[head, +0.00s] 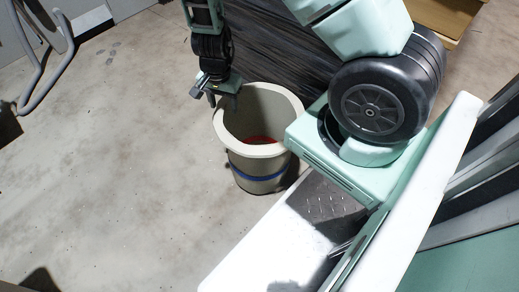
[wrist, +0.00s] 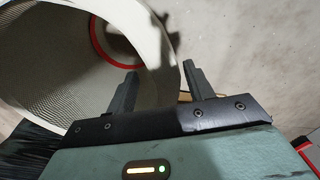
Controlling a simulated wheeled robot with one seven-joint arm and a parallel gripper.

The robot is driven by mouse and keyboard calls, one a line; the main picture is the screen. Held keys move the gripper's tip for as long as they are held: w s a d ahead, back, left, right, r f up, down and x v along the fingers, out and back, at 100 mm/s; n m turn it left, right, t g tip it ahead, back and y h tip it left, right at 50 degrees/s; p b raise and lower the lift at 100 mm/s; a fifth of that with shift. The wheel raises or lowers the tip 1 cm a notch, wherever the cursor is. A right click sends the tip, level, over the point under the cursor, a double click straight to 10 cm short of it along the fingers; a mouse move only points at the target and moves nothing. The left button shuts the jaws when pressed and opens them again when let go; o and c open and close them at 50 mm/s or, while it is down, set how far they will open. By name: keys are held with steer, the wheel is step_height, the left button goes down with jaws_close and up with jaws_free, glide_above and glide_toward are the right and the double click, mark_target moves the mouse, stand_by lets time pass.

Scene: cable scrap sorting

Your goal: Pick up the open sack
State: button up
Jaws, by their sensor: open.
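The open sack (head: 257,161) stands upright on the floor in the head view. It is a pale cylinder with a thick rim, a blue band round its outside and something red low inside. My gripper (head: 224,101) is over the left part of its rim, pointing down. In the wrist view the sack's pale wall (wrist: 160,62) passes between the two fingers of my gripper (wrist: 160,82), one finger on the inner side and one on the outer side. The fingers are apart. I cannot tell whether either one touches the wall.
A dark, shiny wrapped bulk (head: 275,50) stands right behind the sack. My own base and arm are close on its right. A grey hose or tube (head: 55,70) lies at the upper left. The concrete floor (head: 110,170) to the left is clear.

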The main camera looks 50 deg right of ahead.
jaws_close()
steer(key=shift+r, duration=0.1)
